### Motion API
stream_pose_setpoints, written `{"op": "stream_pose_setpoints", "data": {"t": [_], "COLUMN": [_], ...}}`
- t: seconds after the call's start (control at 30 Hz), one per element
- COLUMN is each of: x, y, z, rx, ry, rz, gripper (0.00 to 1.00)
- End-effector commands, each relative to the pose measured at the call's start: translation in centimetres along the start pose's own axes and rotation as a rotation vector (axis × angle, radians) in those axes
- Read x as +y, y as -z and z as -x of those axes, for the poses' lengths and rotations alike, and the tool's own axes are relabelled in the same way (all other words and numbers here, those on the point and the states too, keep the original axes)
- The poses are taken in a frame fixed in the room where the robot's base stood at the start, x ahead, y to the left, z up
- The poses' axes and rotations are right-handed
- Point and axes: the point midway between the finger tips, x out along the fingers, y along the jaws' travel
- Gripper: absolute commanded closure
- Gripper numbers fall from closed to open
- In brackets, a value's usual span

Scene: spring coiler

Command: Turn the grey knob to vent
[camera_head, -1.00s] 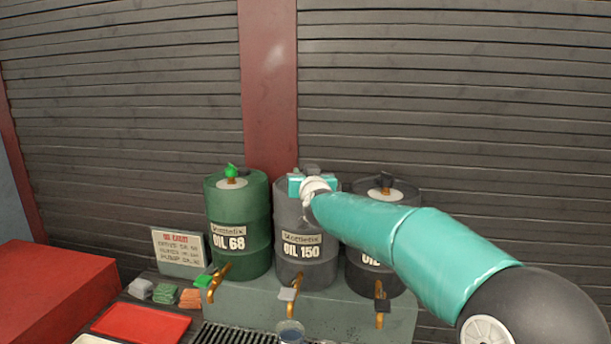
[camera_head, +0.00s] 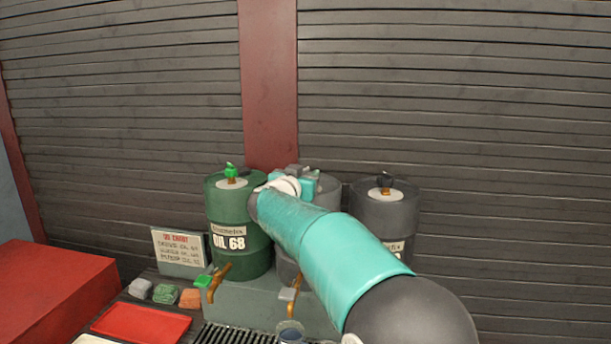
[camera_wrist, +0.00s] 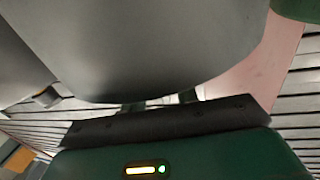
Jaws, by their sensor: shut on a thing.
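The middle drum (camera_head: 322,192) is grey and stands between the green OIL 68 drum (camera_head: 240,252) and another dark drum (camera_head: 385,212). My gripper (camera_head: 295,178), teal and white, is at the top of the middle drum, turned across it. It is shut on the grey knob (camera_head: 296,168), of which only a little grey shows above the jaws. My arm hides most of the middle drum's front and its label. In the wrist view, my gripper's dark body fills the bottom, and a large grey rounded surface fills the top; the knob cannot be made out there.
The green drum has a green top knob (camera_head: 231,170); the right drum has a black one (camera_head: 385,180). Brass taps (camera_head: 292,303) stick out in front.

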Motion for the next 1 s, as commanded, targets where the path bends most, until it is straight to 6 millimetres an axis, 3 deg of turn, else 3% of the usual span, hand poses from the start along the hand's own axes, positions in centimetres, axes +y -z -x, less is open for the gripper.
{"op": "stream_pose_setpoints", "data": {"t": [0.5, 1.0], "x": [-0.11, 0.06], "y": [-0.37, -0.33], "z": [-0.09, -0.13], "rx": [0.017, 0.022], "ry": [-0.355, -0.419], "rz": [0.001, 0.003], "gripper": [0.93, 0.93]}}
